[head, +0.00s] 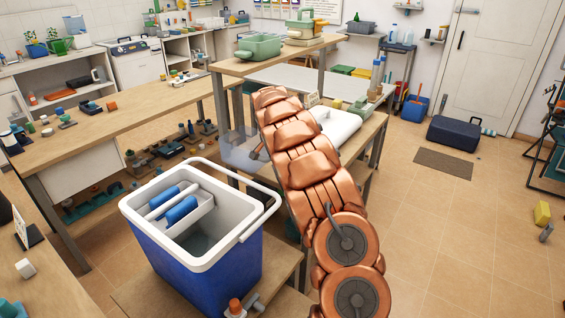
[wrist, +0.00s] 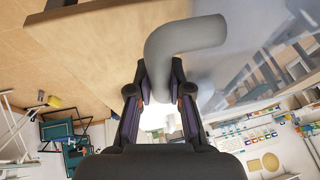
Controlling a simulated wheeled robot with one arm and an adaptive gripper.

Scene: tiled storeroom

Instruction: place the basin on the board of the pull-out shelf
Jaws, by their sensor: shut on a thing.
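A see-through bluish vessel, apparently the basin (head: 238,150), hangs left of my copper arm in the head view, in front of the wooden bench. The arm hides part of it. In the wrist view, its clear wall (wrist: 255,65) fills the upper right, with a thick grey curved handle (wrist: 185,38) beside it. My gripper (wrist: 160,92) is shut on this handle, its dark fingers on either side. A wooden board (head: 368,130), possibly the pull-out shelf's, shows right of my arm. I cannot tell whether the basin touches anything.

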